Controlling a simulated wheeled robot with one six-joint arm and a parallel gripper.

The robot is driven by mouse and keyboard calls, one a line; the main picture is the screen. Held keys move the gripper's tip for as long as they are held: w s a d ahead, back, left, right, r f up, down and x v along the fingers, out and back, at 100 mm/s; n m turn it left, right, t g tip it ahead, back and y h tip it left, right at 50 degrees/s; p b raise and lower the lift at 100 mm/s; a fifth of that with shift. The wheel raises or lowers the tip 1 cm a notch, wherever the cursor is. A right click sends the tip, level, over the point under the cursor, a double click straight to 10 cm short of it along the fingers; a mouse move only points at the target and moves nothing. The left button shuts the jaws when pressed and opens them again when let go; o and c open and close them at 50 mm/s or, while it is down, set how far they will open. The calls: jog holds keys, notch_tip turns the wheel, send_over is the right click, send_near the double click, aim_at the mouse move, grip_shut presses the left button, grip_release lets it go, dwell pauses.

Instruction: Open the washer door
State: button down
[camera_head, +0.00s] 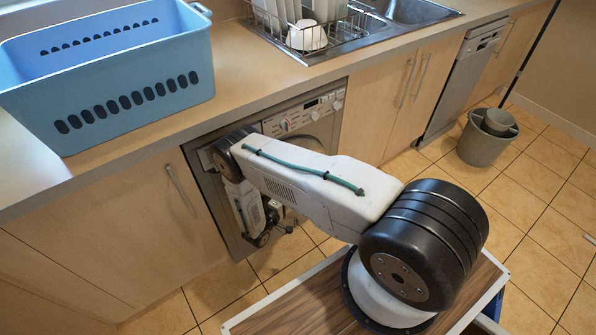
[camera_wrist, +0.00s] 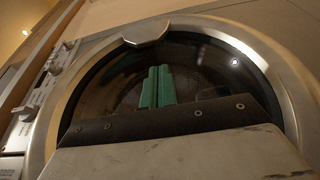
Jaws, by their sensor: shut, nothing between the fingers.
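The washer (camera_head: 300,115) is a grey front-loader set under the counter, its control panel at the top. My arm hides much of its front in the head view. In the wrist view the round washer door (camera_wrist: 215,70) fills the picture, with dark glass and a silver rim. The door lies flush in its frame and looks closed. A silver handle tab (camera_wrist: 146,31) sits on the rim at the top of the picture. My gripper (camera_wrist: 157,72) shows as two green fingers pressed together, empty, in front of the glass and apart from the handle.
A blue basket (camera_head: 110,75) stands on the counter, beside a sink (camera_head: 415,12) and a dish rack (camera_head: 310,30). Cabinets flank the washer. A grey bucket (camera_head: 485,145) stands on the tiled floor at right. Floor between is clear.

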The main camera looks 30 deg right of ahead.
jog(key=x, duration=1)
jog(key=shift+w, duration=0.35)
jog(key=shift+d, duration=0.1)
